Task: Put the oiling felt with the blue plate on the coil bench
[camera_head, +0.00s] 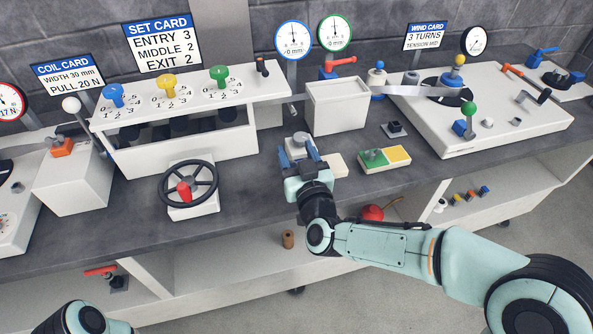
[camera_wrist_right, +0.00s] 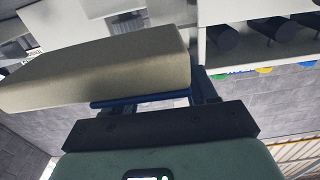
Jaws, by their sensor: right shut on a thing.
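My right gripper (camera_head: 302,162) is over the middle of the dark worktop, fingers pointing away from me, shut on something. The right wrist view shows a pale beige block, the oiling felt (camera_wrist_right: 100,75), close up at the gripper. A dark blue bar runs along its lower edge; I cannot tell whether it is the blue plate or a finger. In the head view a beige pad (camera_head: 336,165) shows just right of the gripper. The coil bench is probably the white unit (camera_head: 20,232) at the left edge, near the COIL CARD sign.
The handwheel (camera_head: 188,185) stands left of the gripper, below the white rack with coloured knobs (camera_head: 220,77). A white box (camera_head: 337,108) stands behind, a green and yellow tray (camera_head: 384,159) to the right. The winding unit (camera_head: 480,110) is far right. A lower shelf holds small items.

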